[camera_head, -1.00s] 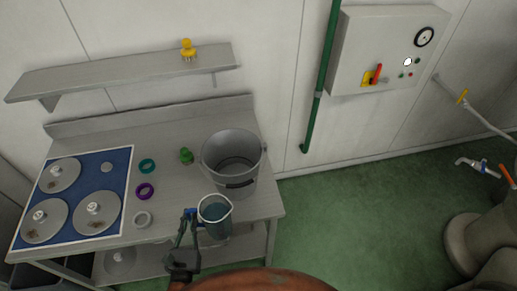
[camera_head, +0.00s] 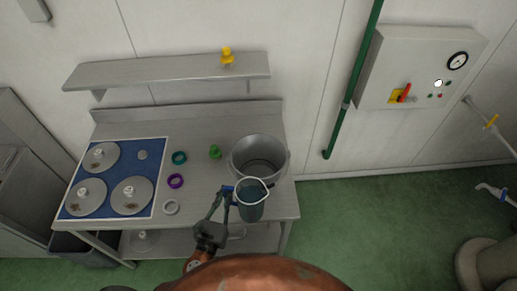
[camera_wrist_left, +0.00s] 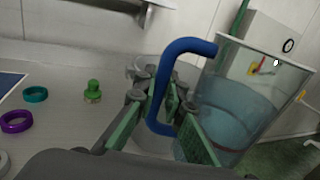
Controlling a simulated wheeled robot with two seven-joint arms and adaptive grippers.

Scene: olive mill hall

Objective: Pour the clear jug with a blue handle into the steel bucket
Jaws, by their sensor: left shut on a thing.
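The clear jug (camera_head: 251,207) with a blue handle is upright in front of the steel bucket (camera_head: 272,146). Bluish liquid shows inside it in the left wrist view (camera_wrist_left: 228,110). My left gripper (camera_head: 226,197) is shut on the jug's blue handle (camera_wrist_left: 166,90), which stands between the green fingers in the left wrist view. The bucket stands on the steel table near its right edge, its mouth open upward; the jug overlaps its near side in the head view. My right gripper is not in view.
On the table are a teal ring (camera_head: 179,158), a purple ring (camera_head: 175,181), a white ring (camera_head: 171,207) and a green knobbed piece (camera_head: 215,152). A blue mat (camera_head: 150,160) holds steel discs at left. A shelf (camera_head: 170,73) with a yellow piece (camera_head: 227,57) hangs above.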

